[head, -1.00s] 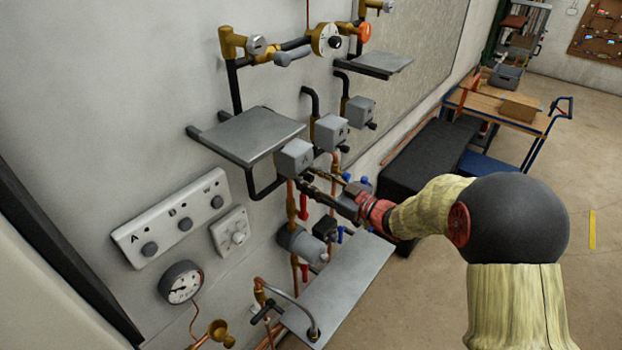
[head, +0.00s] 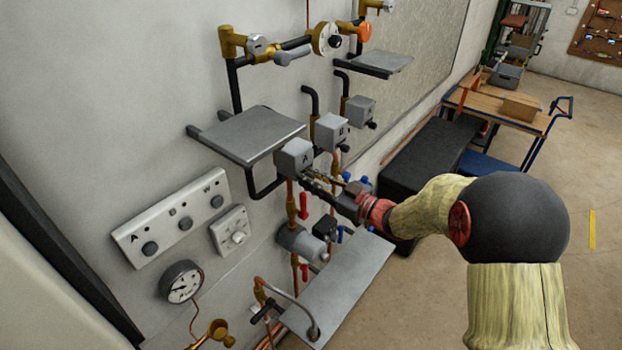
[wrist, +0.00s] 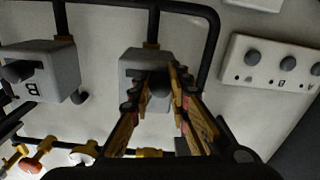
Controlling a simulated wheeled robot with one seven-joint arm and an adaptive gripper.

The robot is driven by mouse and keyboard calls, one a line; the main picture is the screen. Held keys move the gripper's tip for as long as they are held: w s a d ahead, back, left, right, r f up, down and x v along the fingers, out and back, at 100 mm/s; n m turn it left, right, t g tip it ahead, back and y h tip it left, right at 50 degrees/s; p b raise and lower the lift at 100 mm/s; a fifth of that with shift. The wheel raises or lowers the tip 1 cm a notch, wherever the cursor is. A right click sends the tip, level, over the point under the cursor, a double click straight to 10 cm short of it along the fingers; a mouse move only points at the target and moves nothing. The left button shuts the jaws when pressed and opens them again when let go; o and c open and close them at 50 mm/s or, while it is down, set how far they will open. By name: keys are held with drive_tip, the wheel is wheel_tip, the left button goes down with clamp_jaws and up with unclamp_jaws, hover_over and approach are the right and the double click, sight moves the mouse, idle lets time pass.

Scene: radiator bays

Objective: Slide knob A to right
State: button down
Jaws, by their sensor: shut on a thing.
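The grey valve box marked A (head: 296,157) is on the wall below the metal shelf. In the wrist view the same box (wrist: 133,62) is straight ahead, with a dark round knob (wrist: 159,84), knob A, on its face. My gripper (head: 312,180) reaches in from the right, at the lower right of box A. In the wrist view my gripper (wrist: 164,80) has a finger on each side of the knob and is shut on it. The fingers hide part of the knob and the slot behind it.
Box B (head: 330,131) stands just right of box A, with another grey box (head: 360,111) beyond. The shelf (head: 248,135) overhangs at the upper left. Pipes with red and blue handles run below. A panel with three knobs (head: 175,217) is at the lower left.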

sight(310, 166)
drive_tip(key=w+d+b, duration=0.1)
drive_tip(key=w+d, duration=0.1)
drive_tip(key=w, duration=0.1)
drive_tip(key=shift+d+r, duration=0.1)
drive_tip(key=shift+d, duration=0.05)
drive_tip(key=c, duration=1.7)
unclamp_jaws()
drive_tip(key=shift+w+d, duration=0.1)
drive_tip(key=shift+o, duration=0.2)
drive_tip(key=v, duration=1.2)
